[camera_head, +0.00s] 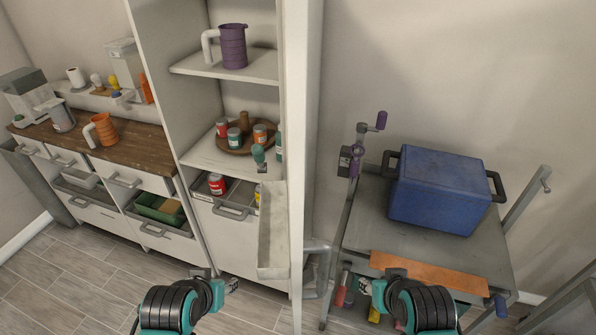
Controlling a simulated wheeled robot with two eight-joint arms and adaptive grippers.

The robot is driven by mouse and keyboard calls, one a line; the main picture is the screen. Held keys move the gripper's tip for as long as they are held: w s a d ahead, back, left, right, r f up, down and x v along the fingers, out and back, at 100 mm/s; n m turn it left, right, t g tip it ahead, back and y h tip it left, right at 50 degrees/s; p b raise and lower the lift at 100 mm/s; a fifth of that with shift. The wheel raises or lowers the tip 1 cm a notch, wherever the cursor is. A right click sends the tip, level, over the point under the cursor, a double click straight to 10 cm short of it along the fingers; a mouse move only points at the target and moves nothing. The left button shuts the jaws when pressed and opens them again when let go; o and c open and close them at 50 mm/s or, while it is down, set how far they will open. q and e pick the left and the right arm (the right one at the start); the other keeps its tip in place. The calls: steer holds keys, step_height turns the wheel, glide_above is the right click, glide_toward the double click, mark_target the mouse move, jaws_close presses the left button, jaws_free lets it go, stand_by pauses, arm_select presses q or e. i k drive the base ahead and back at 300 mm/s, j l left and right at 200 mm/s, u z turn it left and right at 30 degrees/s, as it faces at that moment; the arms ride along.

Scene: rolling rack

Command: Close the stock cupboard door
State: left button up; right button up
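The stock cupboard is a tall white unit with open shelves (225,68). A tall white panel, which looks like its door (308,130), stands open at the cupboard's right side, seen nearly edge-on and reaching toward me. My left gripper (230,286) is low in front of the cupboard, left of the panel's lower end and apart from it. My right gripper (369,287) is right of the panel, in front of the cart. Both grippers are small and dark here, so I cannot tell whether their fingers are open. I see nothing held in either.
A purple pitcher (233,46) and several cans stand on the cupboard shelves. A partly open drawer (228,208) holds a red can (217,184). Right of the panel, a grey cart (365,232) carries a blue cooler (440,190). Floor at the lower left (75,275) is clear.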

mark_target(274, 260)
steer(key=i+l+u, duration=0.4)
steer(key=k+l+u, duration=0.1)
steer(key=k, duration=0.5)
steer(key=k+l+u, duration=0.1)
steer(key=k+l, duration=0.15)
steer(key=k, duration=0.35)
